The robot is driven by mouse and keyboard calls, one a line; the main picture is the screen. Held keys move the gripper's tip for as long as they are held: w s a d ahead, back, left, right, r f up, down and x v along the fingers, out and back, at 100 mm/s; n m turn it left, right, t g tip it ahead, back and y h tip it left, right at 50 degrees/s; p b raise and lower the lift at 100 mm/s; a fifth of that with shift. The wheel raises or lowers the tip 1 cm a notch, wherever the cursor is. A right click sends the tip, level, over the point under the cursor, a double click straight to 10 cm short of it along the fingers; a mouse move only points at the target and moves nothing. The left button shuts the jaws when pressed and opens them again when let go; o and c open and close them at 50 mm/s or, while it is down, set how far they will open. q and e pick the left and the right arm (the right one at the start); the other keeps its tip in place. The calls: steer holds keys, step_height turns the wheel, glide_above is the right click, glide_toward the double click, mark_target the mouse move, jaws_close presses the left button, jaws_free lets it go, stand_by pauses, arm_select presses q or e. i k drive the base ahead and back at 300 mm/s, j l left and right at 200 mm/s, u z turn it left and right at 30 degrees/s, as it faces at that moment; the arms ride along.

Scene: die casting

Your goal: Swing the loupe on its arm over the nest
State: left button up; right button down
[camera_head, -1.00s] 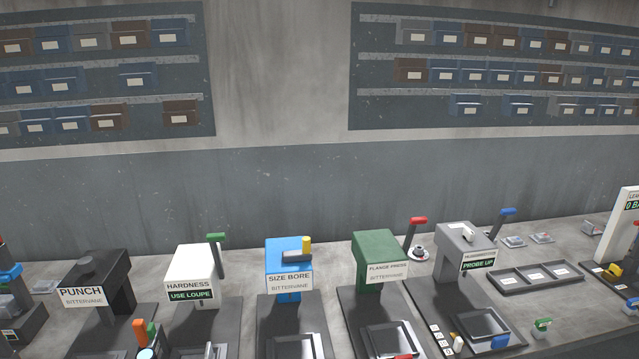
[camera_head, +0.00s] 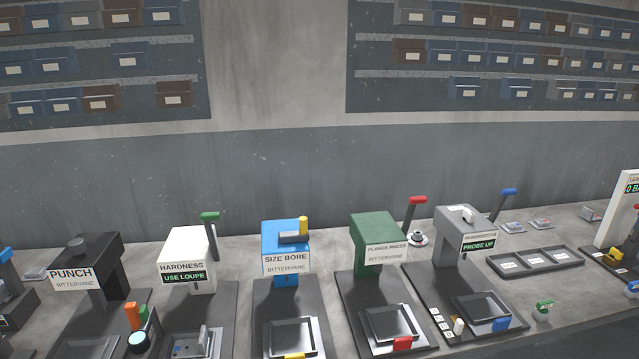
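What looks like the loupe (camera_head: 138,342), a dark round ring with a pale cyan lens, is at the bottom edge in the head view. It is at the lower left of the white HARDNESS machine (camera_head: 187,252), whose sign reads USE LOUPE. Orange and green upright pieces (camera_head: 132,314) stand right behind the lens; I cannot tell how they join its arm. A grey block-like fixture (camera_head: 190,343), probably the nest, sits on the dark base in front of the machine. The lens is left of the fixture, not over it. Neither gripper is in view.
The black PUNCH machine (camera_head: 92,262) stands to the left. The blue SIZE BORE (camera_head: 286,240), green FLANGE PRESS (camera_head: 374,235) and grey PROBE UP (camera_head: 462,229) machines stand to the right. Bin racks line the wall.

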mark_target(138, 342)
steer(key=u, duration=1.25)
